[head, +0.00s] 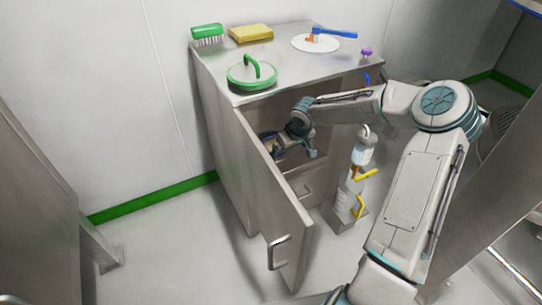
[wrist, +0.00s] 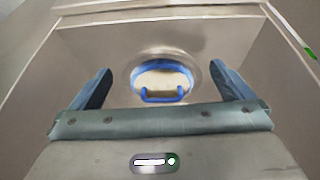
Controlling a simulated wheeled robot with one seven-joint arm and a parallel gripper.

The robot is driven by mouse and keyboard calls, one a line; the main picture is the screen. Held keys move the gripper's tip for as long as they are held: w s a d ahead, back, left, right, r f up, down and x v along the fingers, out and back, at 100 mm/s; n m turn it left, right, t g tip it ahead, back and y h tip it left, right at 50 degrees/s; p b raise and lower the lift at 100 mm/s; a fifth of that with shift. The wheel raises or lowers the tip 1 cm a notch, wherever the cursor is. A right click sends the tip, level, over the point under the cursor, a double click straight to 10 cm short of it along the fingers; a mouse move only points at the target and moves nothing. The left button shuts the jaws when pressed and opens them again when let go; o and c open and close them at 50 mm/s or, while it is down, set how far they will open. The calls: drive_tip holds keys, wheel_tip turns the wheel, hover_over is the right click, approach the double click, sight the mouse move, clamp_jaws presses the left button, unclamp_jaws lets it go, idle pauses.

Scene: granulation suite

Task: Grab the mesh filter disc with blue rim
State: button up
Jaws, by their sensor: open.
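The mesh filter disc with the blue rim (wrist: 161,80) is inside the open cabinet, in the middle of the wrist view. It has a pale face and a blue handle at its near edge. My gripper (wrist: 160,69) is open, with one dark blue finger on each side of the disc in the picture. I see a gap between the disc and both fingers, and cannot tell the remaining depth. In the head view my gripper (head: 284,147) reaches into the cabinet's upper compartment, and the disc cannot be made out clearly there.
The cabinet door (head: 275,205) stands open to the left of my arm. On the cabinet top are a green lidded disc (head: 252,76), a green brush (head: 207,34), a yellow sponge (head: 251,33) and a white disc (head: 315,44). A bottle stand (head: 347,200) is right of the cabinet.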

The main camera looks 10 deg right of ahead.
drive_tip(key=w+f, duration=0.1)
drive_tip(key=f, duration=0.1)
drive_tip(key=b, duration=0.3)
approach(272, 136)
drive_tip(key=shift+t, duration=0.3)
drive_tip(key=x, duration=0.4)
drive_tip(key=shift+s+f, duration=0.15)
drive_tip(key=shift+f, duration=0.3)
drive_tip(key=b+x, duration=0.1)
drive_tip(key=x, duration=0.4)
drive_tip(key=shift+a+b, duration=0.1)
drive_tip(key=shift+b, duration=0.25)
drive_tip(key=c, duration=0.9)
drive_tip(key=shift+r, duration=0.1)
